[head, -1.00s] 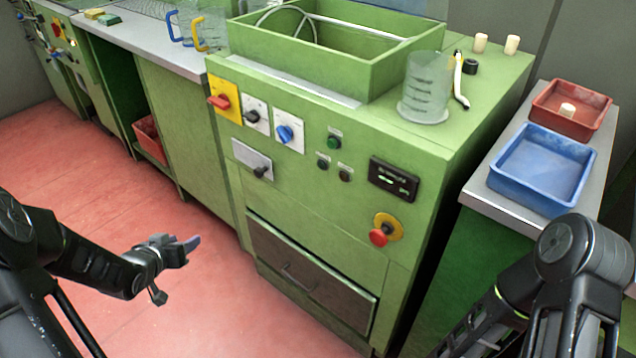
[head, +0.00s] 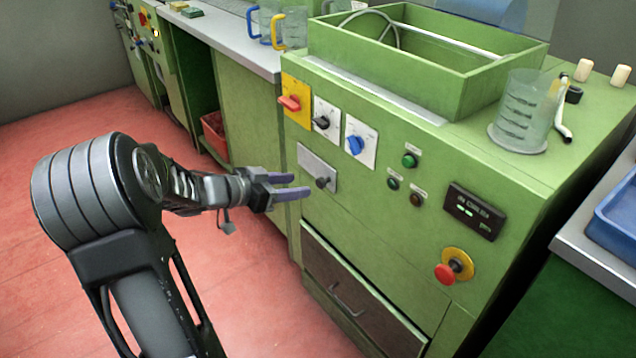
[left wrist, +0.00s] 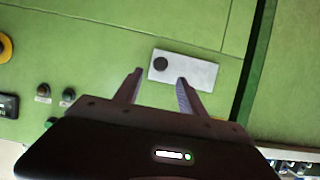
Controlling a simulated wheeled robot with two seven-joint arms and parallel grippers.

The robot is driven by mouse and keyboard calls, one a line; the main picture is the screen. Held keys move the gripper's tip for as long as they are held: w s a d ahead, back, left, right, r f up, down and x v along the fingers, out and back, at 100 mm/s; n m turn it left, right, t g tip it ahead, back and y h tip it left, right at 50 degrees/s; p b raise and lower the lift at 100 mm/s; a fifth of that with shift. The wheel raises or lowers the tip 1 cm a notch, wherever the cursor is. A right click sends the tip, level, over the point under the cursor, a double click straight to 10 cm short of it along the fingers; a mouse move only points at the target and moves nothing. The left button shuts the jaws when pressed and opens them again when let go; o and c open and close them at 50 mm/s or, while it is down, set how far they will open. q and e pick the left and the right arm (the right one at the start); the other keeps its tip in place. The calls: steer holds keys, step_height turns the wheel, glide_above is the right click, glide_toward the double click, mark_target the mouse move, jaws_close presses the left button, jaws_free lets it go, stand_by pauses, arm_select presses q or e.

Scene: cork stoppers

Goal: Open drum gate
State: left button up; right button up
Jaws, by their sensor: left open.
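The likely drum gate control is a metal plate (head: 313,166) with a dark round knob (head: 322,183), on the green machine's front below the rotary switches. It also shows in the left wrist view as a pale plate (left wrist: 200,73) with a dark knob (left wrist: 160,64) near its left end. My left gripper (head: 300,186) is open and empty, its two fingers pointing at the plate. In the left wrist view the knob lies beyond the fingertips, between them sideways, and appears apart from them. My right gripper is not in view.
The green machine's front carries a red-handled switch (head: 290,103), a black switch (head: 322,122), a blue switch (head: 355,145), small buttons and a red emergency knob (head: 446,273). A drawer (head: 350,290) sits below. A clear beaker (head: 524,112) stands on top. Red floor (head: 270,320) is clear.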

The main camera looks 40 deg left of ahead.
mark_target(319, 183)
arm_select(q)
steer(key=b+x, duration=0.2)
steer(key=x, duration=0.4)
steer(key=shift+w+f, duration=0.25)
steer(key=shift+f, duration=0.1)
steer(key=shift+w+d+b, duration=0.2)
steer(key=shift+w+b, duration=0.15)
steer(key=shift+w, duration=0.15)
jaws_close()
stand_by(0.7)
